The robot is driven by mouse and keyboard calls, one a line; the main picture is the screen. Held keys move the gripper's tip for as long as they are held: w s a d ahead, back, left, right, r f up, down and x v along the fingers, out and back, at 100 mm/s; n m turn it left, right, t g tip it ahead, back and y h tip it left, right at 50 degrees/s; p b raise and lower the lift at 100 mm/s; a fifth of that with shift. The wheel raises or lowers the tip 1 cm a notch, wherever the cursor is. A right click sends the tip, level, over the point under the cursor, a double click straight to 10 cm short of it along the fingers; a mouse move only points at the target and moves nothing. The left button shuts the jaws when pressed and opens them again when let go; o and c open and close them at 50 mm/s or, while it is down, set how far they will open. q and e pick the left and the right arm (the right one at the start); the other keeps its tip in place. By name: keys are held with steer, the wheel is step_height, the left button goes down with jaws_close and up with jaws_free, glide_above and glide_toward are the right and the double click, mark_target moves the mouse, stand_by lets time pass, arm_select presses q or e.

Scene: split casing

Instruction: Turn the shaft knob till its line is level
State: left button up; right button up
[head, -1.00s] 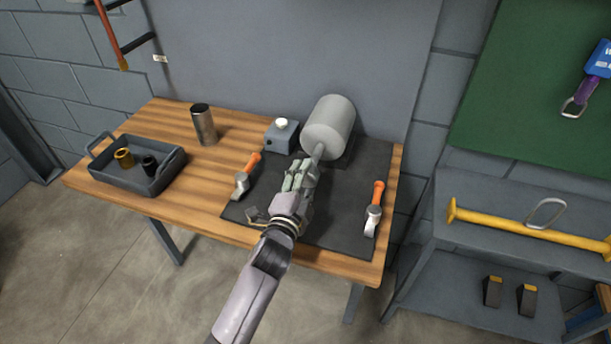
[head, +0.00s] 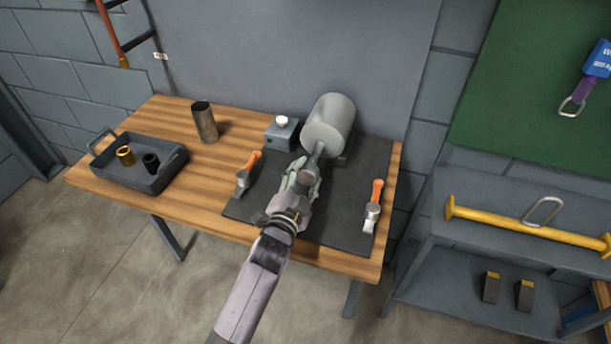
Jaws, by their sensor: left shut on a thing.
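A grey cylindrical casing (head: 330,118) lies on the dark mat (head: 335,225) at the back of the workbench, its round end facing me. A short grey shaft (head: 316,153) sticks out of that end towards me. My left gripper (head: 310,166) is at the shaft's near end, shut on the shaft knob. The fingers and hand cover most of the knob, and I cannot make out its line. My right gripper is not in view.
Two orange-handled tools lie on the mat, one left (head: 248,172) and one right (head: 374,205) of my arm. A grey box with a white button (head: 281,133) stands left of the casing. A metal cylinder (head: 204,122) and a grey tray (head: 140,178) stand further left.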

arm_select(q)
steer(key=shift+f, duration=0.15)
steer(key=o, duration=1.1)
steer(key=shift+o, duration=0.2)
steer(key=v, duration=1.2)
steer(key=shift+a, duration=0.1)
